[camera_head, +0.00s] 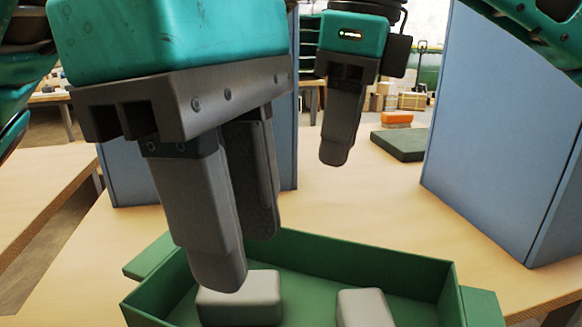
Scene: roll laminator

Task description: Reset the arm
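My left gripper (238,262) is large in the foreground at left centre, pointing down. Its two grey fingers are apart, with nothing seen between them. The nearer fingertip overlaps the view of a pale grey block in the green box, and I cannot tell whether they touch. My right gripper (336,160) is farther back, right of centre, also pointing down, above the table. Its fingers line up in this view, so the gap between them is hidden. No object shows at its tips.
An open green box (360,263) stands on the wooden table (365,210). It holds a pale block (258,298) and another block (365,308). Blue panels stand at left and right (490,140). A dark green slab (405,145) and orange item (397,118) lie behind.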

